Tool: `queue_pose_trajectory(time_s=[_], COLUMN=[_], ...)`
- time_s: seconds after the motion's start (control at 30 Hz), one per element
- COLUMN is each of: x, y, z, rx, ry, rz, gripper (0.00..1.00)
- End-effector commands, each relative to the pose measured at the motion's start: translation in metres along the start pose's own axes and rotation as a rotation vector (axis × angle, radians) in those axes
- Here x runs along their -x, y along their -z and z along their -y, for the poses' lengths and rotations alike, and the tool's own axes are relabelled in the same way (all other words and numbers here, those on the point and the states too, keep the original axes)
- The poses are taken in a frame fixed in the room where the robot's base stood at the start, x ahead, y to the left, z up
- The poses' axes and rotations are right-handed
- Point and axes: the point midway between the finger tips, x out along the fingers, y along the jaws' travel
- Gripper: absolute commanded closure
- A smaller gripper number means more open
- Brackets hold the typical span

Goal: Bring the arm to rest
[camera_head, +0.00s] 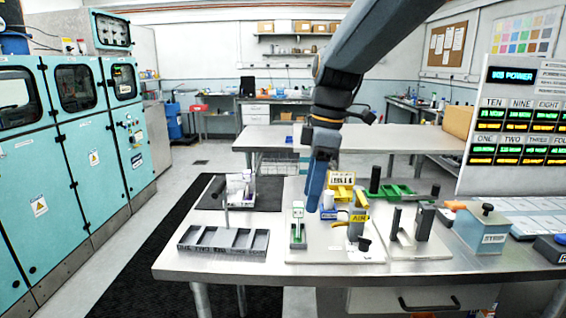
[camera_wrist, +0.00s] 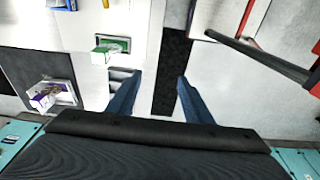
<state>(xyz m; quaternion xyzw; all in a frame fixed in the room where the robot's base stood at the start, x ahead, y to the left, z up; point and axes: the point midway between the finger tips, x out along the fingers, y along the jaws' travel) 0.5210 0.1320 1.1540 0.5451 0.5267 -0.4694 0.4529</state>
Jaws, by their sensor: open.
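My arm (camera_head: 365,60) reaches in from the top right of the head view and bends down over the metal table (camera_head: 200,262). My gripper (camera_head: 315,200) points down above the table, next to the white and green module (camera_head: 298,210). In the wrist view, my gripper (camera_wrist: 155,90) has its two blue fingers spread apart with nothing between them. The green and white module (camera_wrist: 112,50) and a purple and white module (camera_wrist: 45,97) lie to the left of the fingers there. The gap to the table surface is hard to judge.
A dark divided tray (camera_head: 225,240) stands at the table's front left. A yellow box (camera_head: 341,182), a blue and white container (camera_head: 328,202), a yellow tool (camera_head: 357,217) and a grey box (camera_head: 486,230) stand to the right. Teal cabinets (camera_head: 75,140) line the left.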

Motion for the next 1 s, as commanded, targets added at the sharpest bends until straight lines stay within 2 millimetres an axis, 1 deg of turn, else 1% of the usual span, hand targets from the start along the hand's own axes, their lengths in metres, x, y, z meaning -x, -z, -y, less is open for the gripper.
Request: queue_pose_trajectory(time_s=[0.07, 0.37, 0.57, 0.67, 0.77, 0.87, 0.9, 1.0], x=[0.000, -0.023, -0.045, -0.060, -0.078, -0.100, -0.110, -0.133], y=[0.000, -0.023, -0.046, -0.060, -0.079, -0.101, -0.112, -0.134], z=[0.000, 0.009, 0.022, 0.031, 0.044, 0.064, 0.075, 0.101], rx=[0.000, -0.182, -0.370, -0.494, -0.646, -0.846, -0.938, -1.159], ry=[0.000, -0.015, -0.033, -0.047, -0.065, -0.090, -0.102, -0.134], rz=[0.000, 0.019, 0.036, 0.045, 0.054, 0.062, 0.065, 0.064], gripper=[0.54, 0.54, 0.54, 0.54, 0.54, 0.54, 0.54, 0.54])
